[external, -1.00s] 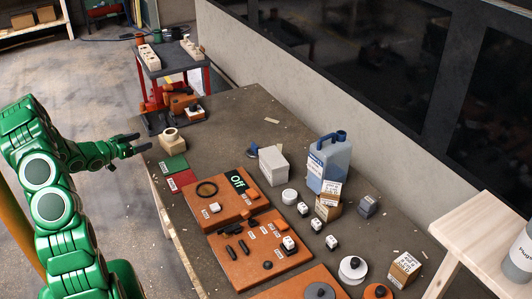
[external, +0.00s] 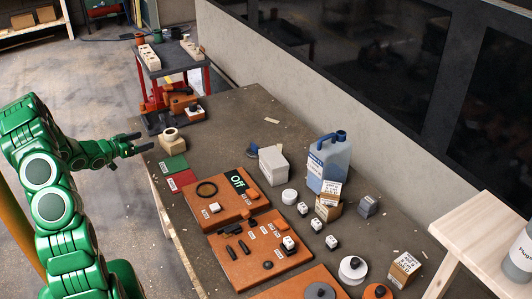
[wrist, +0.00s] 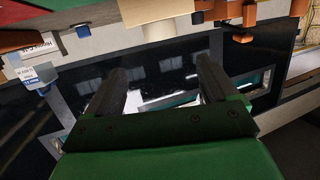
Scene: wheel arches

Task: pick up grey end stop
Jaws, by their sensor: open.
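A small dark grey block (external: 367,206) stands on the workbench, right of the blue jug, in the external view. It may be the grey end stop, but it is too small to be sure. Several small white-and-dark blocks (external: 316,224) stand to its left and nearer. My gripper (external: 146,141) is open and empty at the bench's left edge, near a tan ring, far from the grey block. In the wrist view my gripper (wrist: 165,72) shows two dark fingers apart with nothing between them. I cannot make out the end stop there.
Orange boards (external: 262,262) with small parts cover the near bench. A blue jug (external: 328,165), a white box (external: 273,165) and small cartons (external: 404,270) stand to the right.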

